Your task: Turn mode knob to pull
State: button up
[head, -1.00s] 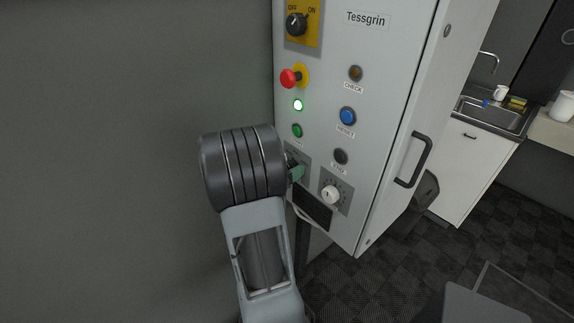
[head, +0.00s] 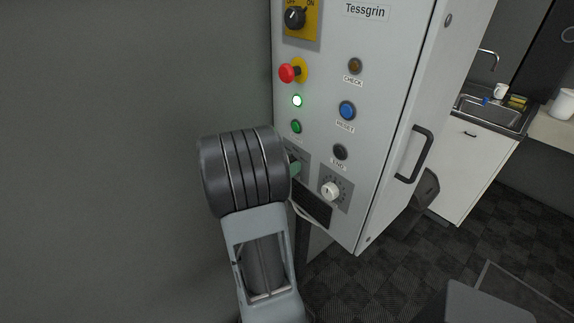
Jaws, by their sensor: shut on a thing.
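The grey control cabinet (head: 385,75) stands in front of me. At its lower left is a small grey plate (head: 299,154), the place of the mode knob, mostly hidden behind my dark round wrist. A green-grey tip (head: 295,168) shows at the wrist's right edge, against this plate; I take it for my gripper, shut on the mode knob. The knob itself and its pointer are hidden, so its setting cannot be read.
A white dial knob (head: 330,190) sits just right of my gripper, above a dark panel (head: 312,208). The door handle (head: 413,154) sticks out at right.

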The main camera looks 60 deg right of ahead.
jog(key=m+b, duration=0.7)
jog(key=b, duration=0.3)
jog(key=shift+f, duration=0.15)
jog(key=shift+m+b, duration=0.4)
jog(key=shift+b, duration=0.15)
jog(key=o, duration=0.8)
jog(key=shift+w+a, duration=0.1)
jog(key=shift+w, duration=0.1)
jog(key=shift+c, duration=0.2)
jog(key=shift+o, duration=0.8)
jog(key=shift+s, duration=0.15)
